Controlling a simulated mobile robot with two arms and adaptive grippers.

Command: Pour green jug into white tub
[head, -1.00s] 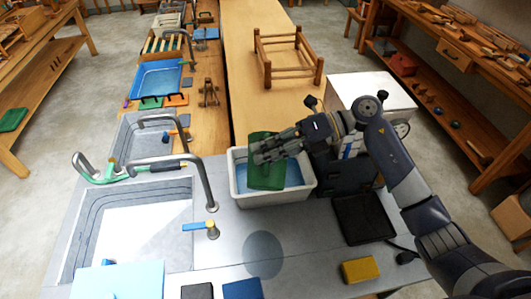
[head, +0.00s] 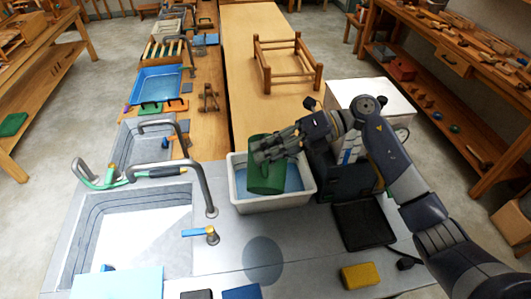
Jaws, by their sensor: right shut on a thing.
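The green jug (head: 262,176) is over the white tub (head: 275,204), its lower part inside the outline of the tub's rim. My right gripper (head: 266,152) is shut on the jug from the right. The jug looks tilted; its mouth and any stream cannot be made out. Blue shows inside the tub, to the right of the jug. The tub stands on the grey counter to the right of the sinks. My left gripper is not in view.
A grey faucet (head: 203,182) and a blue-handled tap (head: 211,235) stand left of the tub. A black tray (head: 363,224) and a yellow sponge (head: 359,275) lie to the right. A white box (head: 370,95) and a wooden frame (head: 288,62) are behind.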

